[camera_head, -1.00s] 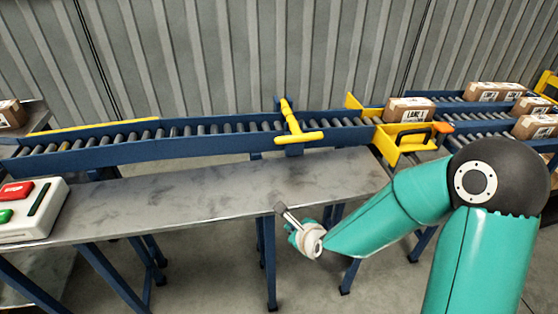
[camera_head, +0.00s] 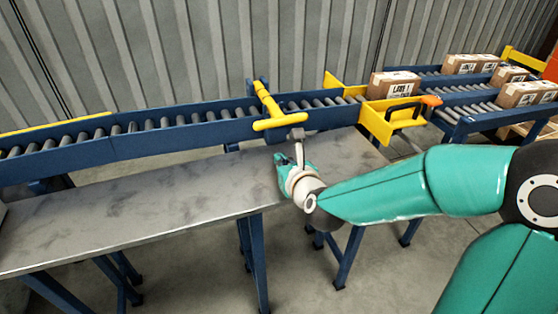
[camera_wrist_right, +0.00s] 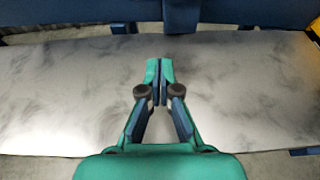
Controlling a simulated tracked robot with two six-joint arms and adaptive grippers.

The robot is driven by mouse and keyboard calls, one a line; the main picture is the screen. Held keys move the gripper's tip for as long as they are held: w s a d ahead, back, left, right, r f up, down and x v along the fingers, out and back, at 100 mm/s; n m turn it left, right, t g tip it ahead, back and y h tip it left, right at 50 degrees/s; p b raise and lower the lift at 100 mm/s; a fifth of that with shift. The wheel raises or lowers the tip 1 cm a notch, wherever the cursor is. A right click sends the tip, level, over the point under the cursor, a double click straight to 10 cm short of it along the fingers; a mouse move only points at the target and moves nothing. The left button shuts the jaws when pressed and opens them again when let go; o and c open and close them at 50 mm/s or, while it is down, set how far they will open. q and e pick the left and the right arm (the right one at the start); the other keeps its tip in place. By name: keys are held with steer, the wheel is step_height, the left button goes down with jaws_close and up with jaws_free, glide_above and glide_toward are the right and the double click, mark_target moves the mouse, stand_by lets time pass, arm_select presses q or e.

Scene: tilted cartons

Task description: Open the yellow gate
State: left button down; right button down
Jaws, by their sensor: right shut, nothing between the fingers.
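A yellow bar gate (camera_head: 264,98) lies across the roller conveyor, with a yellow T-shaped handle (camera_head: 281,123) at its near end over the conveyor's front rail. Further right, a yellow panel with a black handle (camera_head: 392,118) stands at the conveyor's end, by a carton. I cannot tell which of the two is the named gate. My right gripper (camera_head: 280,163) is shut and empty, in front of and below the T-handle and apart from it. In the right wrist view its closed fingertips (camera_wrist_right: 160,72) are over the grey table. My left gripper is not in view.
The grey metal table (camera_head: 130,215) runs along the conveyor's front and is clear. The blue conveyor rail (camera_head: 140,143) stands behind it. A carton (camera_head: 394,85) sits at the right end; several more stand on conveyors beyond. A corrugated wall is behind.

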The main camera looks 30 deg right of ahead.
mark_target(271, 163)
steer(key=x, duration=0.7)
steer(key=shift+w+a+f, duration=0.1)
steer(key=shift+w+a, duration=0.1)
steer(key=shift+w, duration=0.1)
step_height(271, 163, up, 3)
steer(key=shift+w+r+p, duration=0.15)
steer(key=shift+p, duration=0.8)
steer(key=shift+w+r, duration=0.1)
steer(key=shift+r, duration=0.2)
